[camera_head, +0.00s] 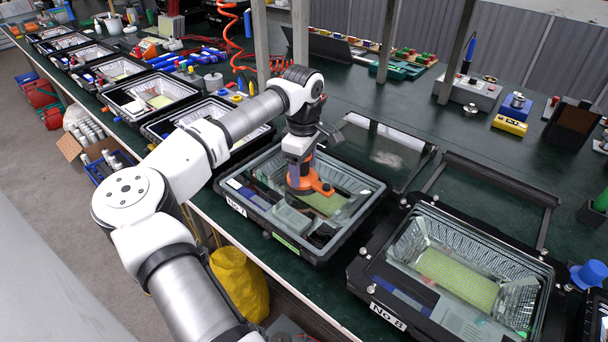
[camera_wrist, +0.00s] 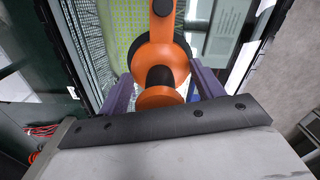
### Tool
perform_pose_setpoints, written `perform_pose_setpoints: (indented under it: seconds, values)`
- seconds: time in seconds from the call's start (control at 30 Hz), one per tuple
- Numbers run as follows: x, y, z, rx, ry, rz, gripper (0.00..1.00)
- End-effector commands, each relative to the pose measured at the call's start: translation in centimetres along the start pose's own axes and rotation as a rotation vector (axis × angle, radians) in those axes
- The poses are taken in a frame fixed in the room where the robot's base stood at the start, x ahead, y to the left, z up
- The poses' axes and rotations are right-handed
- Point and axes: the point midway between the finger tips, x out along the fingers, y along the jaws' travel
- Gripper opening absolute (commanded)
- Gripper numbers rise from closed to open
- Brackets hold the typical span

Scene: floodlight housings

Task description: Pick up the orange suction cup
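The orange suction cup (camera_head: 322,187) sits on the glass front of the floodlight housing marked No.7 (camera_head: 371,199). My gripper (camera_head: 303,172) is right above it, pointing down. In the wrist view the suction cup (camera_wrist: 149,50) shows an orange ring-shaped body, a black stem and an orange round knob. My gripper's two purple fingers (camera_wrist: 161,92) stand apart, one on each side of the knob and stem. Narrow gaps seem to show between fingers and knob, so the gripper looks open around it. The fingertips are partly hidden behind the cup.
A second housing marked No.8 (camera_head: 364,292) stands to the right, and a row of similar housings runs to the far left. A glass pane (camera_head: 385,153) lies behind No.7. Metal posts (camera_head: 388,40) rise from the green bench. A yellow bag (camera_head: 238,282) hangs below the front edge.

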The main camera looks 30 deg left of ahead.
Motion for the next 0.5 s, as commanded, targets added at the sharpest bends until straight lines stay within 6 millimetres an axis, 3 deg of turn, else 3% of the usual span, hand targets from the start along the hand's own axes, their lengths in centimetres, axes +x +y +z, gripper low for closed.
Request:
perform_pose_setpoints:
  seconds: [0.07, 0.5]
  values:
    - [-0.02, 0.00, -0.01, 0.000, 0.000, 0.000, 0.56]
    - [-0.18, 0.03, -0.01, 0.000, 0.000, 0.002, 0.00]
